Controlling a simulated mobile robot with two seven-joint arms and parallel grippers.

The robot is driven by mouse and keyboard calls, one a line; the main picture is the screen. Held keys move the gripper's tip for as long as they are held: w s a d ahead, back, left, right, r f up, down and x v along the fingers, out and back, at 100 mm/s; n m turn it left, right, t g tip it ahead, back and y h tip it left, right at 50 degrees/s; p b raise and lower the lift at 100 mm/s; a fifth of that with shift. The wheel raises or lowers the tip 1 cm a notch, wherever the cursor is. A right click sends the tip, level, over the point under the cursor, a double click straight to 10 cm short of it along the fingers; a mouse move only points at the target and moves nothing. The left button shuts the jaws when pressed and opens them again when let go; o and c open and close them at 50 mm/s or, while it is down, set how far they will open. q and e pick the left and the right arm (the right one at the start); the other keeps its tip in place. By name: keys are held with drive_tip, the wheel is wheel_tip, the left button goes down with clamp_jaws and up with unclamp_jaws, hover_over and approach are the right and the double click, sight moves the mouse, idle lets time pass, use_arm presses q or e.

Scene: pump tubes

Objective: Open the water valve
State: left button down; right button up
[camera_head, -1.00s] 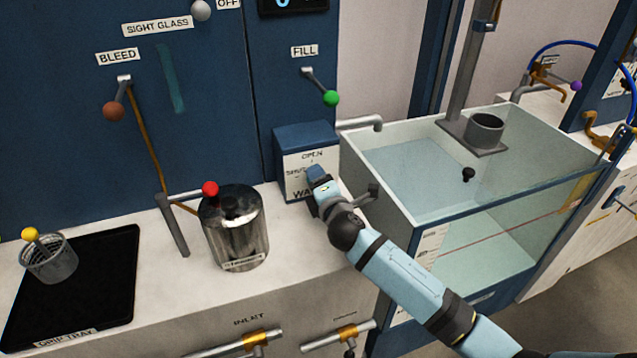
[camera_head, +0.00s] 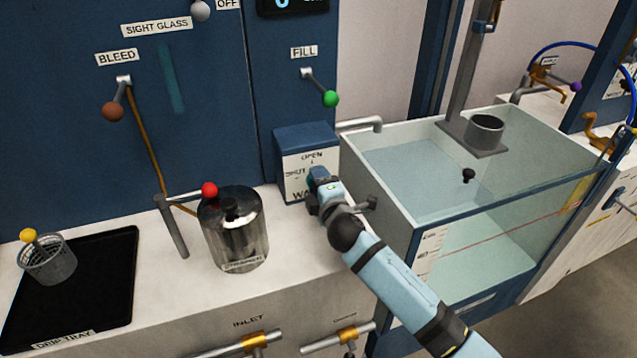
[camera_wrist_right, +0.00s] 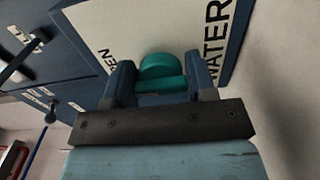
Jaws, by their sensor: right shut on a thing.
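The water valve box (camera_head: 308,160) is a blue box with a white face plate (camera_wrist_right: 185,30) lettered OPEN, SHUT and WATER. It stands on the white counter beside the tank. In the right wrist view, a teal valve handle (camera_wrist_right: 162,72) projects from the plate, between the two dark blue fingers of my right gripper (camera_wrist_right: 160,85). The fingers are shut on the handle. In the head view, my right gripper (camera_head: 318,185) covers the handle and the lower part of the plate. My left gripper is not in view.
A glass-walled tank (camera_head: 470,190) stands right of the box, with a grey spout (camera_head: 360,125) at its rim. A black drip tray (camera_head: 95,285) lies further left.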

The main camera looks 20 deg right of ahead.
drive_tip(key=o, duration=0.9)
drive_tip(key=shift+o, duration=0.2)
drive_tip(key=s, duration=1.4)
drive_tip(key=shift+d, duration=0.25)
drive_tip(key=shift+w, duration=0.1)
